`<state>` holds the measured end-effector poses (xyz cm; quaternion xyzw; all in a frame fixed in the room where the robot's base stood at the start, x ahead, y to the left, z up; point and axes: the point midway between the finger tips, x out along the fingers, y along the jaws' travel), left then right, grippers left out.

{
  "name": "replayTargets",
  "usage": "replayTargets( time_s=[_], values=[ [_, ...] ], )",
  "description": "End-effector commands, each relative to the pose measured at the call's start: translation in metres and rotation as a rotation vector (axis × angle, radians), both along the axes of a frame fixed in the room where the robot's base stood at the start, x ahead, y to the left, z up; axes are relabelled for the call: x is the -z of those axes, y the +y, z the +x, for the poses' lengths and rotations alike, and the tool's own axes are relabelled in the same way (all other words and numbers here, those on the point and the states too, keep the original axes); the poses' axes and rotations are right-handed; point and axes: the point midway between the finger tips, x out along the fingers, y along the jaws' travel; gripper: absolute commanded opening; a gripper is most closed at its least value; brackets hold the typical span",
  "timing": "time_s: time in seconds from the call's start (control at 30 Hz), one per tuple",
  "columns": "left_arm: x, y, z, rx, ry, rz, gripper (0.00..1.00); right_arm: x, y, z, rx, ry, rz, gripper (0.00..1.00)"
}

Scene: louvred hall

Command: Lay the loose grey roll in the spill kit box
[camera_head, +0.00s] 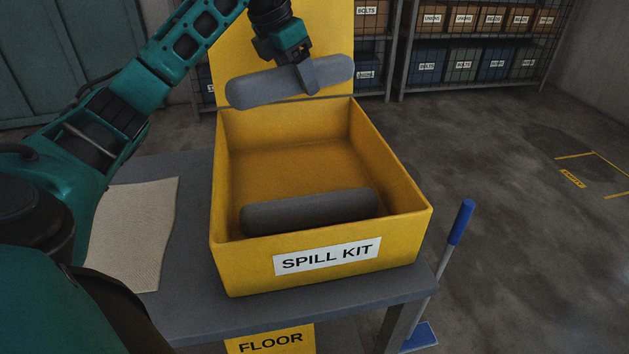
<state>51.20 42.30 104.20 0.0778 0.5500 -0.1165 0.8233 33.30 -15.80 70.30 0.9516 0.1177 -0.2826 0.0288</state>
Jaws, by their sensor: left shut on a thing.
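The yellow spill kit box (322,259) stands on a grey table with its lid (237,50) raised at the back. A dark grey roll (309,211) lies inside it along the front wall. My left gripper (310,84) is shut on a lighter grey roll (257,88), holding it level above the back of the box, in front of the lid. The rest of the box floor (290,150) is bare. My right gripper is not in view.
A beige cloth (137,230) lies on the table (195,285) left of the box. A blue-handled tool (453,247) stands beside the table's right side. Shelves with labelled bins (480,65) stand at the back.

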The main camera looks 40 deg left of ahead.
Motion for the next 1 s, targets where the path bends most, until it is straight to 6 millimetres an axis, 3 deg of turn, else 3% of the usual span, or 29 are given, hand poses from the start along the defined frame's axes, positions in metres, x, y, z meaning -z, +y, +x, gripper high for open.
replayTargets(
  time_s=[0.2, 0.5, 0.83, 1.0],
  values=[
    [0.06, 0.0, -0.001, 0.0, 0.008, 0.001, 0.3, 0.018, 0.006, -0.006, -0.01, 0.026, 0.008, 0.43],
    [0.132, 0.0, -0.001, 0.001, 0.004, -0.001, 0.3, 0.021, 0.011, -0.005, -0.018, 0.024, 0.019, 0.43],
    [0.16, 0.0, -0.001, 0.001, 0.003, 0.0, 0.3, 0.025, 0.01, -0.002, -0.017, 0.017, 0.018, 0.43],
    [0.187, 0.0, -0.001, 0.0, 0.004, -0.001, 0.3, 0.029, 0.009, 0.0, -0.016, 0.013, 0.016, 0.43]
  ],
)
